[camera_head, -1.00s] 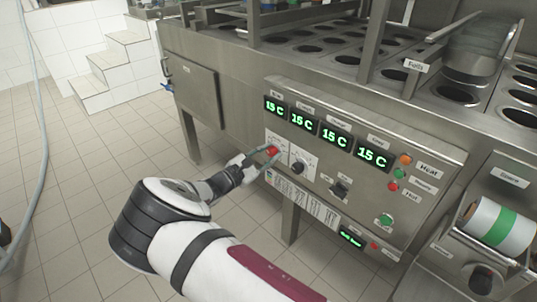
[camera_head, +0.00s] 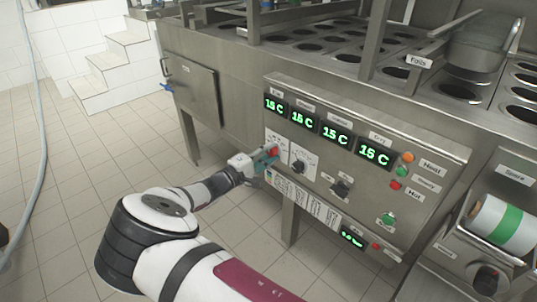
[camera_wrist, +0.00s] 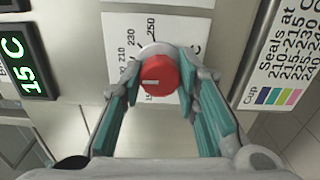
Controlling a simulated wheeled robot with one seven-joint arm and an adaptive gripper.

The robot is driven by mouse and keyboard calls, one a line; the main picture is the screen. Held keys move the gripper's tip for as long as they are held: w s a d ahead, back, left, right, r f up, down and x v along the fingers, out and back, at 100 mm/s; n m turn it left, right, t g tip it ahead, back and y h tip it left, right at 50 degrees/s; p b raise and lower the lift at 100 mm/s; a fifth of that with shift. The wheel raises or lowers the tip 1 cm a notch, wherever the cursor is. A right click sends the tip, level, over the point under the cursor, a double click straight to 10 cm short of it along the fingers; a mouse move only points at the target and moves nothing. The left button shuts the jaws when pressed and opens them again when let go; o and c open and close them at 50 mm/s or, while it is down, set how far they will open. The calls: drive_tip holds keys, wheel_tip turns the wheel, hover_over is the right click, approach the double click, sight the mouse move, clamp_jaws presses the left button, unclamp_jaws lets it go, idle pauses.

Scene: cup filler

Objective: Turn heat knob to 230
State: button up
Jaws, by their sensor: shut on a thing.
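The heat knob (camera_wrist: 158,74) is red, with a white mark on its face, and sits on a white dial plate (camera_wrist: 119,35) on the steel front panel. In the wrist view, 210, 230 and 250 are readable around it; other numbers are partly hidden. The mark's exact reading cannot be told. My gripper (camera_wrist: 163,66) has its teal-padded fingers on both sides of the knob and is shut on it. In the head view, my gripper (camera_head: 270,155) covers much of the red knob (camera_head: 274,152) at the panel's left end.
A black knob (camera_head: 298,167) on its own dial is close to the right of my gripper. Several green displays (camera_head: 305,122) above read 15 C. A printed label (camera_head: 305,202) is below. Open floor (camera_head: 80,190) lies to the left.

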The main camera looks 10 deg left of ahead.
drive_tip(key=m+b, duration=0.1)
drive_tip(key=m, duration=0.4)
drive_tip(key=shift+f, duration=0.15)
drive_tip(key=shift+m+b, duration=0.7)
drive_tip(key=shift+m, duration=1.2)
drive_tip(key=o, duration=1.2)
drive_tip(key=shift+c, duration=0.2)
drive_tip(key=v, duration=1.2)
